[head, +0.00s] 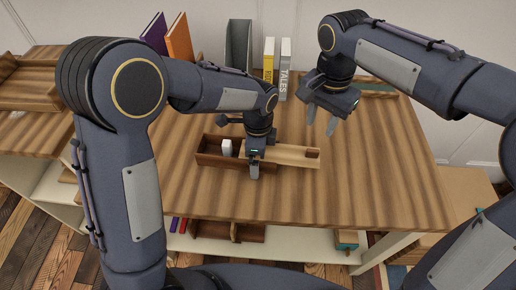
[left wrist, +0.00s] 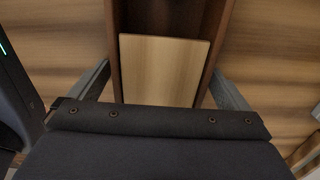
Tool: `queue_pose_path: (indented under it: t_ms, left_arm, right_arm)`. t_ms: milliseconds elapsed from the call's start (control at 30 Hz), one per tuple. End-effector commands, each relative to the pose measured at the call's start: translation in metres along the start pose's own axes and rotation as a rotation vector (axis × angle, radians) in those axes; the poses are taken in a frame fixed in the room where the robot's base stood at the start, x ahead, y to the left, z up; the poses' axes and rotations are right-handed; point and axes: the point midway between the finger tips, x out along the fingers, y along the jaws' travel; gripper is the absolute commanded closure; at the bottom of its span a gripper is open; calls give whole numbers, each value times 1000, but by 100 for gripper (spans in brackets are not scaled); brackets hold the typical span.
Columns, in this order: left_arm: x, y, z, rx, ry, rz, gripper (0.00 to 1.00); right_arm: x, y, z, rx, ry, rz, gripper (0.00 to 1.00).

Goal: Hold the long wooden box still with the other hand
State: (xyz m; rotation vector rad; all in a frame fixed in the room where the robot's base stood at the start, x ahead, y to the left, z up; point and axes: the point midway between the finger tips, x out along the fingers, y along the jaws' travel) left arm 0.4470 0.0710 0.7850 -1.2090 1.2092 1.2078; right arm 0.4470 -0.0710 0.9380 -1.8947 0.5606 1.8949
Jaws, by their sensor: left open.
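The long wooden box (head: 212,161) lies on the plank table, with dark brown walls. A pale lid (head: 290,154) covers its right part and reaches out to the right; the left part is uncovered. A small white object (head: 226,148) stands in the uncovered part. My left gripper (head: 255,170) is open over the box's middle. In the left wrist view its fingers (left wrist: 162,88) are on either side of the box (left wrist: 116,50), with the pale lid (left wrist: 165,70) between the walls; whether they touch is unclear. My right gripper (head: 321,121) is open and empty, above the table behind the box.
A grey holder (head: 238,45), a yellow book (head: 268,60) and a white book (head: 285,68) stand at the table's back. Orange (head: 180,38) and purple (head: 154,33) books stand further left. A wooden tray (head: 30,85) lies far left. The table right of the box is clear.

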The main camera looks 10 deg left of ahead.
Motion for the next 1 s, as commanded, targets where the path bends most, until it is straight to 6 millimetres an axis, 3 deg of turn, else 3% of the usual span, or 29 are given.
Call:
queue_pose_path:
  t_ms: [133, 567, 1000]
  left_arm:
    - [0, 0, 0, -1, 0, 1, 2]
    - [0, 0, 0, -1, 0, 1, 56]
    - [0, 0, 0, -1, 0, 1, 56]
  right_arm:
    - [0, 0, 0, 0, 0, 0, 64]
    - [0, 0, 0, 0, 0, 0, 64]
    - [0, 0, 0, 0, 0, 0, 64]
